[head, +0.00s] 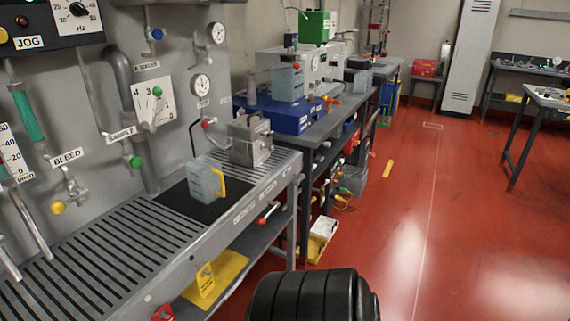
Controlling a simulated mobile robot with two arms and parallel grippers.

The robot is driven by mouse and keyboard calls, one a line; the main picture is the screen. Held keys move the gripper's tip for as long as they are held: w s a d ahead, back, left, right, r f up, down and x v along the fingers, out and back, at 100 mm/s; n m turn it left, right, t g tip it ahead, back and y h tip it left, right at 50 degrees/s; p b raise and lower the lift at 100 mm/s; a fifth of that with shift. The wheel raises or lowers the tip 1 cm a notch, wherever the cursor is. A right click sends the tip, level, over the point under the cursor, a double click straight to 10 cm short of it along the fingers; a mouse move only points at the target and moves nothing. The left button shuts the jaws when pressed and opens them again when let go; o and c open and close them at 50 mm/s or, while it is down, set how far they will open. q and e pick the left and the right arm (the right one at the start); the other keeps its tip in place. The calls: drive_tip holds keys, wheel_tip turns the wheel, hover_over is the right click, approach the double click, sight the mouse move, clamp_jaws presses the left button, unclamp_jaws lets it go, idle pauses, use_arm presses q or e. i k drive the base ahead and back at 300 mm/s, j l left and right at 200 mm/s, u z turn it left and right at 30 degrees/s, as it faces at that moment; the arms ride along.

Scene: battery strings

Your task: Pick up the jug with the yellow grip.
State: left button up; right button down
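The jug (202,181) with the yellow grip (219,182) stands upright on a black mat (177,203) on the slatted metal bench. Its body is grey-blue and the yellow grip is on its right side. Neither of my grippers shows in the head view. A black ribbed part, which I take to be mine, fills the bottom middle and hides some floor.
The slatted bench (92,262) runs along the left wall below valves and gauges. A grey metal fixture (249,140) stands behind the jug. A lower shelf holds a yellow item (205,279). The red floor (450,220) to the right is clear.

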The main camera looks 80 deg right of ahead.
sight(204, 173)
drive_tip(key=z, duration=1.95)
drive_tip(key=i+l+u, duration=0.1)
drive_tip(key=l+u, duration=0.3)
drive_tip(key=i+l+u, duration=0.1)
drive_tip(key=u, duration=0.3)
drive_tip(key=l+u, duration=0.45)
